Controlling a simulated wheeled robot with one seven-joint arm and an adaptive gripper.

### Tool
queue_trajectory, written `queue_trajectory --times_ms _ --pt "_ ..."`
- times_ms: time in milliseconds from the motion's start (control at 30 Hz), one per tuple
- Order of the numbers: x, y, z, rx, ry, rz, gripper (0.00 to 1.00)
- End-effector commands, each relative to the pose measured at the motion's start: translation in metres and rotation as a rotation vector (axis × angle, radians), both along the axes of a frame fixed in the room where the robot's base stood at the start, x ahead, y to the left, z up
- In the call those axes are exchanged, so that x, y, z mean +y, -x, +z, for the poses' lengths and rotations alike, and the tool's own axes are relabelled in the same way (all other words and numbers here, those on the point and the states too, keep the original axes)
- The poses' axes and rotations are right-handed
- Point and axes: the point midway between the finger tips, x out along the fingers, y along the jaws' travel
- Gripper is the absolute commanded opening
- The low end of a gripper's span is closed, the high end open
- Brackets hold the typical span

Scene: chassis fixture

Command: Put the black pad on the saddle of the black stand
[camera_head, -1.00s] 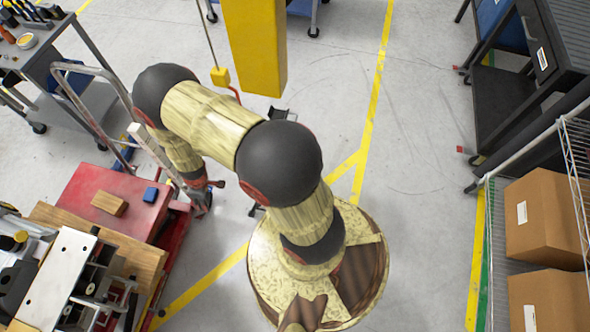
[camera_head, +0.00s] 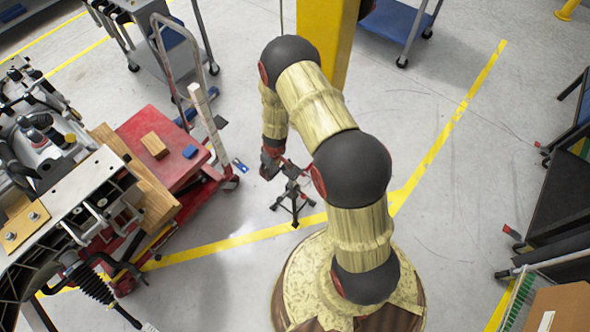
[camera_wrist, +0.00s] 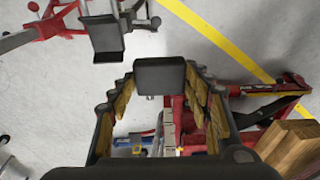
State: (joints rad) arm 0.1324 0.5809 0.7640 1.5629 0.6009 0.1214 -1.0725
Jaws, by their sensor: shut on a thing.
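My gripper (camera_head: 269,164) hangs low at the end of my arm, just left of the black stand in the head view. In the wrist view, the black pad (camera_wrist: 158,75) is a dark block between its fingertips, and the fingers are shut on it. The black stand (camera_head: 294,197) is a small tripod on the floor with red parts, seen next to my gripper. Its black saddle (camera_wrist: 106,38) shows at the upper left of the wrist view, apart from the pad. The pad is too hidden to make out in the head view.
A red cart (camera_head: 165,133) with a wooden block (camera_head: 154,145) and a blue block (camera_head: 190,152) stands left of my gripper. A workbench fixture (camera_head: 75,195) is further left. A yellow column (camera_head: 336,40) rises behind. Open floor lies right of the stand.

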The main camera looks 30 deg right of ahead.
Motion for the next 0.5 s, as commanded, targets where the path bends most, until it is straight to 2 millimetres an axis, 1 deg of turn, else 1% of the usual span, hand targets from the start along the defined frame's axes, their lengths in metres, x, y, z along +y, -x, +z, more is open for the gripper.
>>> queue_trajectory --times_ms 33,300,400,500 --pt "-0.012 -0.002 -0.008 0.001 -0.001 -0.006 0.23" --pt "-0.072 -0.012 -0.036 0.001 0.0 -0.005 0.23" --pt "-0.085 -0.014 -0.057 0.002 -0.001 -0.003 0.23" --pt "-0.097 -0.018 -0.071 0.001 0.0 -0.001 0.23"
